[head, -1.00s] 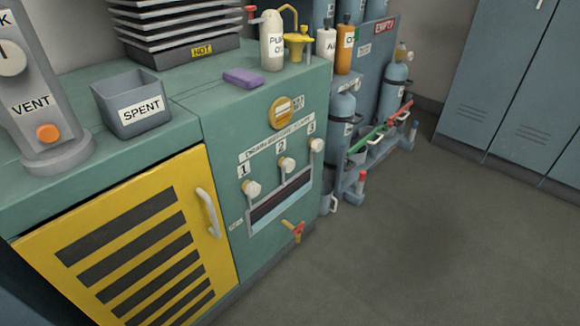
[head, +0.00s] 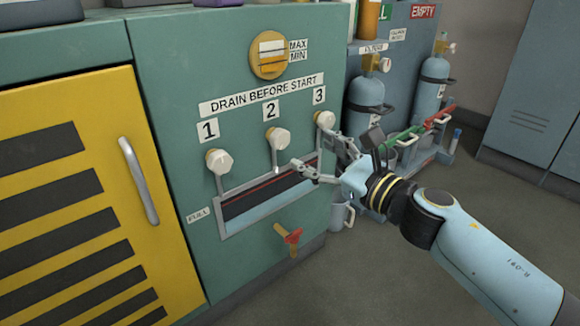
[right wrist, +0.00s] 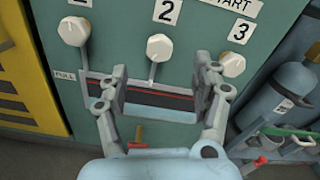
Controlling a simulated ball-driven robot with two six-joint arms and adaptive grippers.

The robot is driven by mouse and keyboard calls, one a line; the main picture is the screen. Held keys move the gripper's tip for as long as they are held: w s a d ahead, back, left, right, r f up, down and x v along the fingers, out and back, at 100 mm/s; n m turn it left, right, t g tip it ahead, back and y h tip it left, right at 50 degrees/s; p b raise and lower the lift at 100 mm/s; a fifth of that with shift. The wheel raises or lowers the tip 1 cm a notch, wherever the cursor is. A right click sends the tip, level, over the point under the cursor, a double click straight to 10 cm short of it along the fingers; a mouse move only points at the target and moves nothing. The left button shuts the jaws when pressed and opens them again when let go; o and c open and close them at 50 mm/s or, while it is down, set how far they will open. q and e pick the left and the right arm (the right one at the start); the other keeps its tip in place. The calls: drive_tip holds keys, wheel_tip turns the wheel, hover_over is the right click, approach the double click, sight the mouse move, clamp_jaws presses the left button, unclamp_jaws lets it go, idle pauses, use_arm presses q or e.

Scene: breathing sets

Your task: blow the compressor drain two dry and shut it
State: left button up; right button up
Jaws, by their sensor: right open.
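Drain two's white knob (head: 278,138) sits under the label 2 on the green compressor panel (head: 165,110). A thin pale line runs down from it to the collecting window (head: 265,197), which holds dark and bluish bands with a red line. My right gripper (head: 322,160) is open and empty in front of the panel, right of knob two. In the right wrist view, knob two (right wrist: 160,47) shows beyond and between the open fingers (right wrist: 162,85). My left gripper is out of view.
Knob one (head: 219,161) and knob three (head: 324,119) flank knob two. A red-handled valve (head: 290,236) sits below the window. Gas cylinders (head: 365,105) stand on a rack at right. A yellow louvred door (head: 70,200) is at left.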

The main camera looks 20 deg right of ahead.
sight(283, 141)
drive_tip(key=x, duration=0.2)
drive_tip(key=f+x, duration=0.1)
drive_tip(key=x, duration=0.1)
drive_tip(key=shift+w, duration=0.35)
drive_tip(key=x, duration=0.5)
drive_tip(key=shift+w+a+f+b, duration=0.1)
drive_tip(key=shift+w+f+b, duration=0.15)
drive_tip(key=shift+w+b, duration=0.05)
drive_tip(key=shift+w+a, duration=0.2)
drive_tip(key=shift+w, duration=0.25)
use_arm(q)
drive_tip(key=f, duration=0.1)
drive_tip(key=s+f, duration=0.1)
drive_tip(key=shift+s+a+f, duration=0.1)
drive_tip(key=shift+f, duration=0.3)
use_arm(e)
drive_tip(key=c, duration=1.2)
